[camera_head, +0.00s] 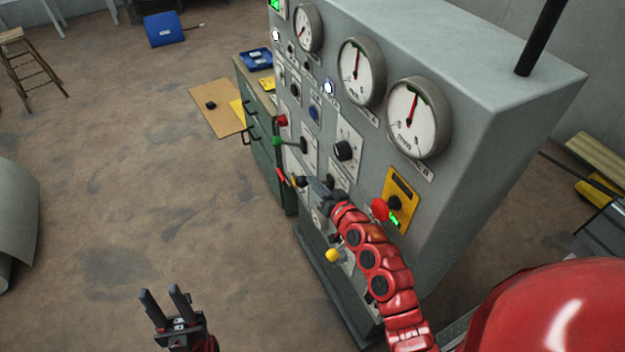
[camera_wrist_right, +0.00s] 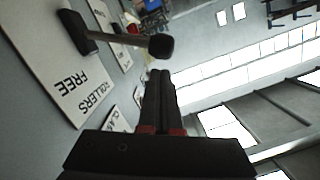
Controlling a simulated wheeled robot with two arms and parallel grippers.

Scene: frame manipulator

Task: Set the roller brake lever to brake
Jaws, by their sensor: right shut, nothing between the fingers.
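In the right wrist view, the roller brake lever (camera_wrist_right: 120,42) is a grey rod with a black round knob, standing out from a white plate (camera_wrist_right: 62,90) marked "ROLLERS FREE", seen upside down. My right gripper (camera_wrist_right: 160,74) is shut and empty, its fingertips just below the knob in that view. I cannot tell whether they touch it. In the head view, my right gripper (camera_head: 314,184) is at the front of the grey control cabinet, among the levers, and partly hides the plates there. My left gripper (camera_head: 160,290) is open and empty, low over the floor at the left.
A stool (camera_head: 25,65) stands far left. Open floor lies left.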

